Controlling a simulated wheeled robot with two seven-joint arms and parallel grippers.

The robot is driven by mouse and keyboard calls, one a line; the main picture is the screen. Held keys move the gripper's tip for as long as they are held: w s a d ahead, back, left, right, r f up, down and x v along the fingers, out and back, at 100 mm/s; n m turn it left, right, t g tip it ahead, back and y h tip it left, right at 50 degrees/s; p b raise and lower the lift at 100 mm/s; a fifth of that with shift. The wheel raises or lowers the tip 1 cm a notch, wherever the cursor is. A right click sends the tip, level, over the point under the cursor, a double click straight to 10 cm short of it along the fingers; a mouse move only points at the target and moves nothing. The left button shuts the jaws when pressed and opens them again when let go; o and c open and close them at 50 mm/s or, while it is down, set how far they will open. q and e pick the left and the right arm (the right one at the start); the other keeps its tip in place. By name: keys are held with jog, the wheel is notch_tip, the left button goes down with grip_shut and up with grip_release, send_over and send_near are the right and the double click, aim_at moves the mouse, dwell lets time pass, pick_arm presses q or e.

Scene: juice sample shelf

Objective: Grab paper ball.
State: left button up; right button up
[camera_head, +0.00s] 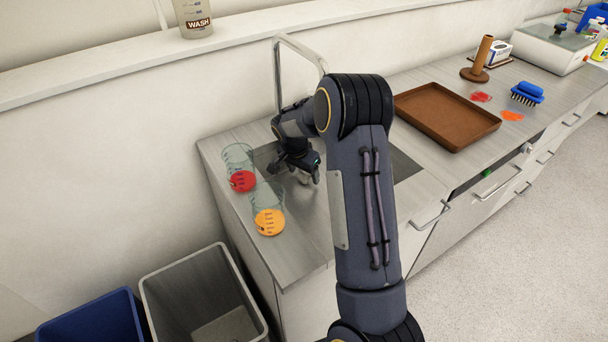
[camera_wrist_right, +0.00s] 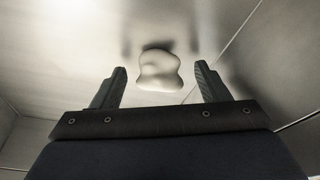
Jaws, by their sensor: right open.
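A pale, lumpy paper ball (camera_wrist_right: 158,75) lies on the metallic floor of the sink in the right wrist view. My right gripper (camera_wrist_right: 160,69) is open, with one finger on each side of the ball in the picture. Neither finger visibly touches it; how far the ball lies beyond the fingertips I cannot tell. In the head view my right gripper (camera_head: 296,173) points down into the sink, whose basin is mostly hidden behind my arm. A small pale patch beneath the gripper may be the ball. My left gripper is not in view.
Two clear beakers, one with a red disc (camera_head: 243,181) and one with an orange disc (camera_head: 269,222), stand left of the sink. A tall faucet (camera_head: 279,70) rises behind it. A brown tray (camera_head: 447,115) lies to the right. A grey bin (camera_head: 202,300) and blue bin (camera_head: 92,318) stand below left.

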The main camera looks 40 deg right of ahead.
jog(key=shift+c, duration=0.2)
jog(key=c, duration=1)
jog(key=shift+r, duration=0.1)
